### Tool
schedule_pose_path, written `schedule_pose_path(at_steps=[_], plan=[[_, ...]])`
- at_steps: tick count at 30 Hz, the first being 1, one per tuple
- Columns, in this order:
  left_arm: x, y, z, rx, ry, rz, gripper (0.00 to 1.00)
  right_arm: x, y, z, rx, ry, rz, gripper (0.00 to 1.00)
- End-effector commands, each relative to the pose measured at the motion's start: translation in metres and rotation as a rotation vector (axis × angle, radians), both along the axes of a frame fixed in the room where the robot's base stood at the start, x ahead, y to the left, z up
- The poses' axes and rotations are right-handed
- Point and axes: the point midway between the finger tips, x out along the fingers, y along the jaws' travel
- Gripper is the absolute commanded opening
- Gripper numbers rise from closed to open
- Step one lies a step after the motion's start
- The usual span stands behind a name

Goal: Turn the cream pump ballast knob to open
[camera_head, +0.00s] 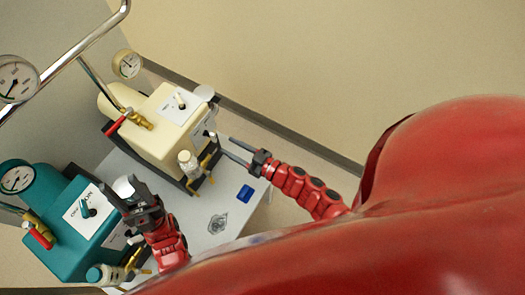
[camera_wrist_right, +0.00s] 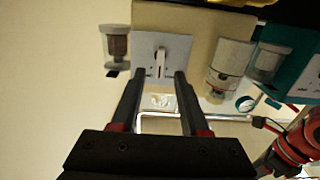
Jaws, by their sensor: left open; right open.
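The cream pump (camera_head: 150,138) stands on the bench with a pale knob (camera_head: 180,100) on its top plate. Another small pale knob (camera_head: 212,134) is on its end face, close to my right gripper's tips. In the right wrist view, a white plate with an upright pale knob (camera_wrist_right: 160,64) lies ahead, between the fingertips in the picture. No contact can be made out. My right gripper (camera_head: 223,148) is open and empty; its fingers also show in the wrist view (camera_wrist_right: 156,78). My left gripper (camera_head: 118,191) is open, near the teal pump. Plate lettering is unreadable.
The teal pump (camera_head: 62,232) stands to the left. A glass jar (camera_head: 187,160) and brass fittings are on the cream pump's near side. A blue block (camera_head: 245,193) lies on the grey bench (camera_head: 192,215). A metal rail (camera_head: 72,53) and gauges stand behind.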

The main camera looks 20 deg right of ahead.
Motion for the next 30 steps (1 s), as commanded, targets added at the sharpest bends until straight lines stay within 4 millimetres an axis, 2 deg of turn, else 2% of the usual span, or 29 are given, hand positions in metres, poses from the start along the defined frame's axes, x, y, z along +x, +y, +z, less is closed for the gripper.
schedule_pose_path(at_steps=[3,9,12,18,30], plan=[[0.000,0.000,-0.011,0.000,0.000,0.000,0.50,-0.029,-0.020,-0.005,-0.002,0.004,-0.002,0.45],[0.000,0.000,-0.017,0.000,0.000,0.000,0.50,-0.067,-0.049,-0.003,-0.002,0.004,-0.005,0.45],[0.000,0.000,-0.018,0.000,0.000,0.000,0.50,-0.079,-0.059,-0.002,0.000,0.002,-0.004,0.45],[0.000,0.000,-0.019,0.000,0.000,0.000,0.50,-0.093,-0.068,0.000,0.002,-0.001,-0.002,0.45],[0.000,0.000,-0.018,0.000,0.000,0.000,0.50,-0.094,-0.068,0.001,0.001,-0.002,0.000,0.45]])
